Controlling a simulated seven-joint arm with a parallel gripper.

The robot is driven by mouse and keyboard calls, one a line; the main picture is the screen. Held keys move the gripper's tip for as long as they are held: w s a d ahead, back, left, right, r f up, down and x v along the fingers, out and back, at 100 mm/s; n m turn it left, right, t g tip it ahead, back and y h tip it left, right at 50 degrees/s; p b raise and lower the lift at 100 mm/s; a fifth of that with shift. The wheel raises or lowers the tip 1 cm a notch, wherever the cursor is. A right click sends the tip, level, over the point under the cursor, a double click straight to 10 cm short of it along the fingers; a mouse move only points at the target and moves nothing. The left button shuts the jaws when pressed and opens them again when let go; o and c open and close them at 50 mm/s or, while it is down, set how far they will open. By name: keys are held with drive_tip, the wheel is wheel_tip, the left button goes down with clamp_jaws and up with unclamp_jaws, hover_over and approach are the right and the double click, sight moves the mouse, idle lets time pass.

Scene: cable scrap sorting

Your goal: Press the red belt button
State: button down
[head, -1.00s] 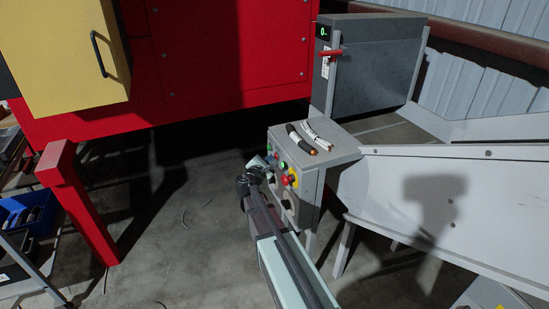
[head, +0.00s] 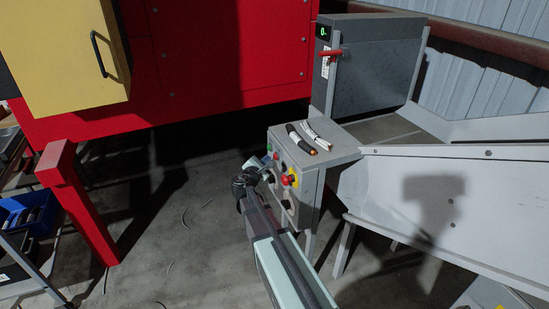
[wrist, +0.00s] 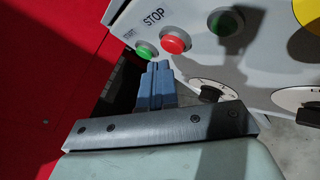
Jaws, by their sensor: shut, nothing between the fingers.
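The red button (wrist: 175,42), labelled STOP, is on the sloping front of a grey control box (head: 312,191). In the wrist view it sits between a green START button (wrist: 146,50) and another green button (wrist: 225,22). My gripper (wrist: 160,68) is shut and empty, its blue fingers pressed together. In the wrist view its tips appear just below the START and red buttons. I cannot tell whether they touch the panel. In the head view my gripper (head: 257,164) is at the left side of the box's button face.
A red mushroom button on yellow (head: 290,180) and a dial (wrist: 210,90) share the panel. Cable pieces (head: 302,139) lie on top of the box. A red machine (head: 220,60) stands behind, and a grey chute (head: 430,200) is at right.

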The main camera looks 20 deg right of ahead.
drive_tip(key=shift+a, duration=0.15)
drive_tip(key=a, duration=0.4)
drive_tip(key=shift+a, duration=0.4)
idle(1.0)
